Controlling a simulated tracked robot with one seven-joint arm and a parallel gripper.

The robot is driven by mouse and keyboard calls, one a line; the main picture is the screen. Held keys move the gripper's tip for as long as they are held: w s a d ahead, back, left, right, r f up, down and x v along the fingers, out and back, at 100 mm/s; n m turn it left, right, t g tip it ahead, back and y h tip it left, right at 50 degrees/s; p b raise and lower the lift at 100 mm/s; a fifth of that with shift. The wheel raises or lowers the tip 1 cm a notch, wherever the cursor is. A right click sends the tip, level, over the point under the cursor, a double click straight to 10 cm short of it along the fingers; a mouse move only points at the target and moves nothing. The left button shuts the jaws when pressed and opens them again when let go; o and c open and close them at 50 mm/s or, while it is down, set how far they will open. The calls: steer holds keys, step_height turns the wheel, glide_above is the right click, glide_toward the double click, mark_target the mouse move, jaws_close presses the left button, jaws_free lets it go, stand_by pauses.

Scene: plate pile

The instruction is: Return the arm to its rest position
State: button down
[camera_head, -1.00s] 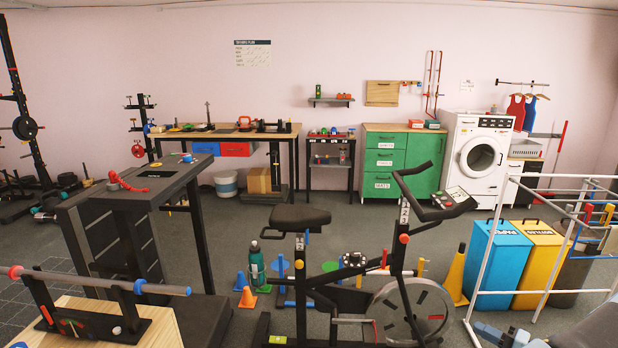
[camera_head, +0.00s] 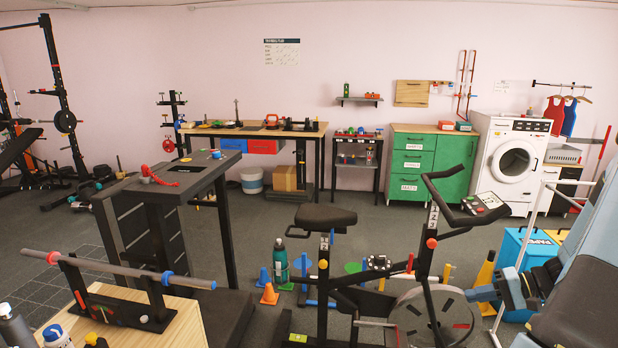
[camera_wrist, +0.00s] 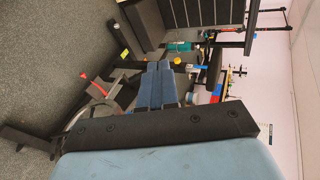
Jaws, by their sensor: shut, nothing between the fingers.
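My arm, light blue and black, fills the right edge of the head view. My gripper (camera_head: 482,292) points left from it, in front of the blue bin and beside the exercise bike's wheel. In the wrist view my gripper's two blue fingers (camera_wrist: 158,68) lie side by side against each other. The gripper is shut and nothing shows between the fingers.
The exercise bike (camera_head: 325,217) stands close in front, left of my gripper. The blue bin (camera_head: 513,248) is partly hidden behind my arm. A black treadmill-like stand (camera_head: 184,172) and a wooden-topped bench (camera_head: 190,325) are at left. Open floor lies at back left.

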steer(key=s+a+r+n+g+h, duration=0.1)
steer(key=a+r+n+g+h, duration=0.15)
steer(key=a+r, duration=0.55)
steer(key=s+a+r+n+g+h, duration=0.15)
steer(key=a+r+h, duration=0.25)
steer(key=a+r, duration=0.45)
steer(key=s+a+r+t+h, duration=0.2)
steer(key=s+a+r, duration=0.2)
steer(key=s+r, duration=0.2)
steer(key=s+a+r+n+t+h, duration=0.1)
steer(key=s+a+r+t+h, duration=0.1)
steer(key=s+a+r, duration=0.2)
steer(key=shift+s+a+r+h, duration=0.2)
steer(key=shift+s+r+h, duration=0.15)
steer(key=shift+s+r, duration=1)
steer(key=shift+w+r, duration=0.1)
